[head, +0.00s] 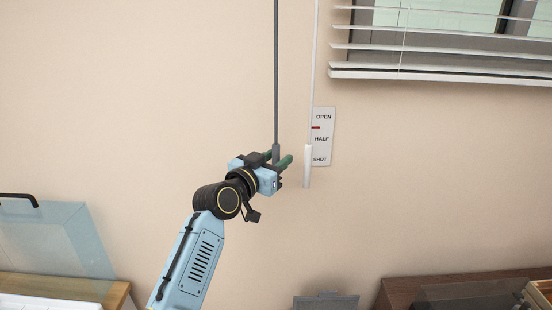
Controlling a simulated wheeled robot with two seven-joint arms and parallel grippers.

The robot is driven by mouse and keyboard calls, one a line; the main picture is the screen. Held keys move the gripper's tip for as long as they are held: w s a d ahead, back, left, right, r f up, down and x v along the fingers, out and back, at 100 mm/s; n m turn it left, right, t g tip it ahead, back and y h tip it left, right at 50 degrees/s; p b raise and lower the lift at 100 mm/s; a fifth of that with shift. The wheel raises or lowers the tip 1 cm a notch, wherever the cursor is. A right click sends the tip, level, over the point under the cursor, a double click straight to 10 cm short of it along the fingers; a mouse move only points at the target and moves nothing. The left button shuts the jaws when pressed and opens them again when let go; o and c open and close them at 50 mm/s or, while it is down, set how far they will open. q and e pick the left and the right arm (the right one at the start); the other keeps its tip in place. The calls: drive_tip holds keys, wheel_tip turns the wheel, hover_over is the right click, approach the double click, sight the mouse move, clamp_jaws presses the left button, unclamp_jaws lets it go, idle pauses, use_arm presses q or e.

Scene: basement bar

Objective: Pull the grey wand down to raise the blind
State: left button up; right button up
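The grey wand (276,80) hangs down the wall from above the picture, with a thicker dark lower end (276,150). My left gripper (278,159) is at that lower end, one green finger on each side of it. I cannot tell whether the fingers press on it. The wand's tip is hidden by the gripper. A white wand (307,165) hangs just to the right, apart from the gripper. The blind (440,75) covers the window's visible part at upper right, its slats spaced apart above a bottom rail. My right gripper is out of view.
A sign (325,150) reading OPEN, HALF, SHUT is on the wall behind the white wand, with a red mark between OPEN and HALF. A clear bluish box (62,240) stands at lower left. A dark brown surface (400,288) is at lower right.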

use_arm(q)
drive_tip(key=shift+w+d, duration=0.1)
clamp_jaws()
idle(0.3)
drive_tip(key=shift+f, duration=0.1)
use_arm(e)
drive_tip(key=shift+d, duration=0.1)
